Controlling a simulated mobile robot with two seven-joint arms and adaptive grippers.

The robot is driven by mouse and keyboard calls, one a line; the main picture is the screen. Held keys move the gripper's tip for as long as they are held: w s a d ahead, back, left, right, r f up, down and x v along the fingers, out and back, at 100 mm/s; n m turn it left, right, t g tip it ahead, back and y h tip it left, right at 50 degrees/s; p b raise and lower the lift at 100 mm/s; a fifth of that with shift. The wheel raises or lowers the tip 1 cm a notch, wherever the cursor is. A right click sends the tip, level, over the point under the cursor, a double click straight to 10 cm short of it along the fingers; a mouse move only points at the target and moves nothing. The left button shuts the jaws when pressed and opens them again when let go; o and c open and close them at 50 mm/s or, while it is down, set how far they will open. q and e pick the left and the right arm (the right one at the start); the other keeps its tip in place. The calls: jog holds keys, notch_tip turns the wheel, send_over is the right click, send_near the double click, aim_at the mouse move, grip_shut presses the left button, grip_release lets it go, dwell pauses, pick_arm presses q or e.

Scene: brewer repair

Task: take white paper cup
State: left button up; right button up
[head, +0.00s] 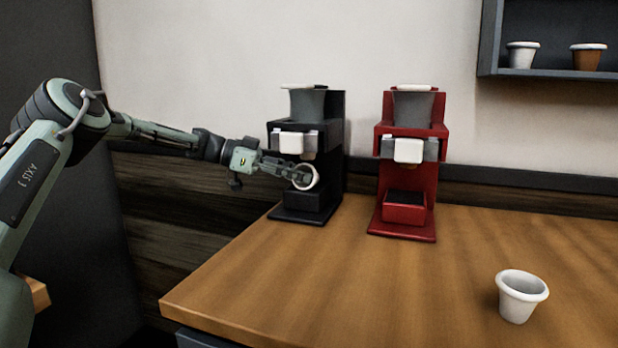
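A white paper cup (521,308) stands upright and empty on the wooden table at the lower right, far from both grippers. My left gripper (298,174) is in front of the black brewer, at the height just above its tray. A round white rim (313,184), which looks like that of another white cup turned on its side, is at its fingertips. The fingers overlap the rim and appear shut on it; the rest of the cup is hidden. My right gripper is not in view.
The black brewer (335,150) and the red brewer (440,185) stand side by side at the back of the table (330,290). A wall shelf (560,75) at upper right holds a white cup (521,57) and a brown cup (588,60). The table's front middle is clear.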

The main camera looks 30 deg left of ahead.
pick_arm(q)
jog(key=shift+c, duration=0.5)
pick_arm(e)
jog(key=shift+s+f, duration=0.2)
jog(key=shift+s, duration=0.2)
pick_arm(q)
jog(key=shift+s+r, duration=0.1)
jog(key=shift+s, duration=0.1)
jog(key=s, duration=0.3)
jog(key=s+d, duration=0.1)
jog(key=s, duration=0.2)
jog(key=shift+d+r+b, duration=0.1)
jog(key=shift+d+b, duration=0.1)
jog(key=shift+b, duration=0.15)
jog(key=s, duration=0.3)
jog(key=s+d, duration=0.1)
jog(key=s, duration=0.2)
jog(key=s+d, duration=0.1)
jog(key=s, duration=0.2)
jog(key=shift+s+d, duration=0.2)
jog(key=shift+s, duration=0.1)
jog(key=shift+s+d, duration=0.15)
jog(key=shift+s, duration=0.6)
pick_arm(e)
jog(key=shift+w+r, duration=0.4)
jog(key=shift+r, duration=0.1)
